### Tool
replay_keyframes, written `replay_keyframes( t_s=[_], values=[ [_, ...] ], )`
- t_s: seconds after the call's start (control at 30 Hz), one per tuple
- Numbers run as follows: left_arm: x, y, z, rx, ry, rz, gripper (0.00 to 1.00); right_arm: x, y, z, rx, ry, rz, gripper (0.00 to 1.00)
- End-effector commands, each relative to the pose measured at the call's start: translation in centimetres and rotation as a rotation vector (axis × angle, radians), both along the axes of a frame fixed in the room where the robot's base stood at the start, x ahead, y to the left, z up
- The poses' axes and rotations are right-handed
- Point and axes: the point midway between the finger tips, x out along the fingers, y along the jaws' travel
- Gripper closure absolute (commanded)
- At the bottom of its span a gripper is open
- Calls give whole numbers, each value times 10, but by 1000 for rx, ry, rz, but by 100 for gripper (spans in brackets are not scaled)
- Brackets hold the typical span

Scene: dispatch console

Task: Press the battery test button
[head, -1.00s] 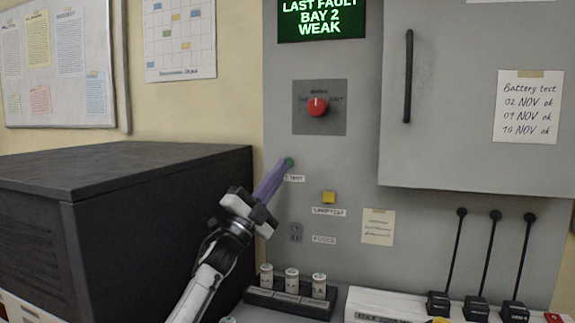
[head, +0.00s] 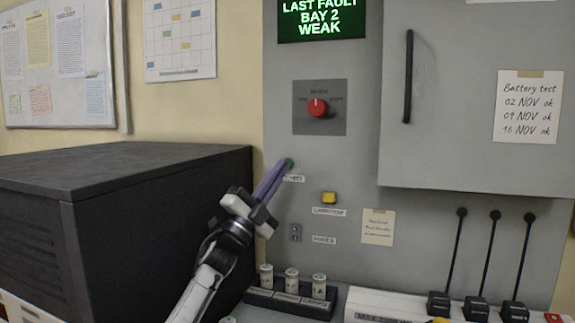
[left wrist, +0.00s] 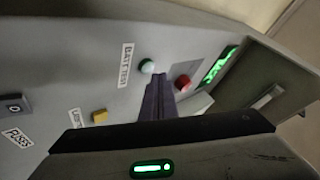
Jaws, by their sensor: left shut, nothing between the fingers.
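The battery test button (head: 290,162) is a small round green button on the grey console panel, with a white label just below it. In the left wrist view the button (left wrist: 147,66) looks pale, beside a label reading BATT TEST. My left gripper (head: 280,168) has its purple fingers shut and empty, with the tips right at the button's lower left edge. In the left wrist view the fingertips (left wrist: 158,80) lie close beside the button. I cannot tell whether they touch it. My right gripper is not in view.
A yellow lamp test button (head: 329,197) sits to the lower right, and a red rotary knob (head: 317,106) above. Fuses (head: 292,281) stand in a black holder below. A large black cabinet (head: 150,200) is left of the arm. Levers (head: 484,255) rise at right.

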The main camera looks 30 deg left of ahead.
Motion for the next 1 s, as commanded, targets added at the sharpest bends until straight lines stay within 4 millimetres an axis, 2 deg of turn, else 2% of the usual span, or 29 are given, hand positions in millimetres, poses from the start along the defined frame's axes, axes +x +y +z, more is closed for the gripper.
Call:
replay_keyframes(
  t_s=[1.0],
  values=[
    [8,2,0,1,0,-1,100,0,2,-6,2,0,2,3]
  ],
)
